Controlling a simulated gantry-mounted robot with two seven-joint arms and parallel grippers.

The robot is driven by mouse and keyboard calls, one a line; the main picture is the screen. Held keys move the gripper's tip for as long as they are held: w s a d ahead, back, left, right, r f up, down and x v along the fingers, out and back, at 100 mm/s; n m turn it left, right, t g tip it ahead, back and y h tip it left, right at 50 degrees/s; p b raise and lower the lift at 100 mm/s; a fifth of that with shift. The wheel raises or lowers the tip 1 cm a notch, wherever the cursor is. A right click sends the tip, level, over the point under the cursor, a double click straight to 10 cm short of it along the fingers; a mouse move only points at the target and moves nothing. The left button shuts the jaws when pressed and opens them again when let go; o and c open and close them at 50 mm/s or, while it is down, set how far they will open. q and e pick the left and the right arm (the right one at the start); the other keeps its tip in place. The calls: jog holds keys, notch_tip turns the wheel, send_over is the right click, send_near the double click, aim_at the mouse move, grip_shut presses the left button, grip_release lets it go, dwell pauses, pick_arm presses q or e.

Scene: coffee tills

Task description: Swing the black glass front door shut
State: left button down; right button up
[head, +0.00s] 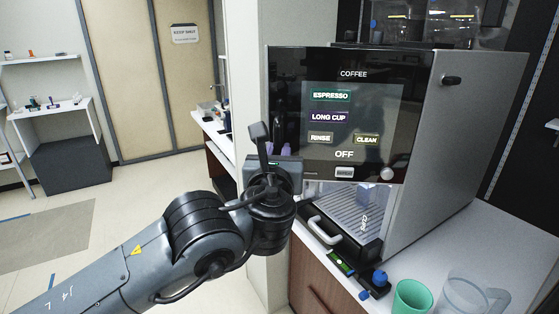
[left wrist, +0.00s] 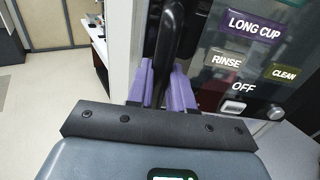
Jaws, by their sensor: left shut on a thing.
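The black glass front door (head: 385,110) is on the upper front of the coffee machine. It carries the lit words COFFEE, ESPRESSO, LONG CUP, RINSE, CLEAN and OFF. It also shows at the right of the left wrist view (left wrist: 225,60). My left gripper (head: 266,149) is at the door's left edge. In the left wrist view its purple fingers (left wrist: 166,85) are shut on the black bar handle (left wrist: 172,35), one on each side. I cannot tell how far the door stands from the machine body. My right gripper is not in view.
The grey machine side (head: 450,130) is right of the door. Below are a drip tray (head: 352,214) with a pale handle (head: 325,232), a green cup (head: 412,296) and a clear jug (head: 468,296). A pale wall end stands behind my left gripper. Open floor lies left.

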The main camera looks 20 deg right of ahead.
pick_arm(q)
jog(key=shift+w+a, duration=0.1)
jog(key=shift+w, duration=0.05)
jog(key=shift+w+f, duration=0.1)
jog(key=shift+w, duration=0.45)
jog(key=x, duration=0.3)
jog(key=shift+w, duration=0.3)
jog(key=shift+x, duration=1.15)
jog(key=shift+p, duration=0.4)
jog(key=w+d+p, duration=0.4)
jog(key=w+p, duration=0.1)
jog(key=p, duration=0.1)
jog(key=shift+w, duration=0.3)
jog(key=shift+d, duration=0.1)
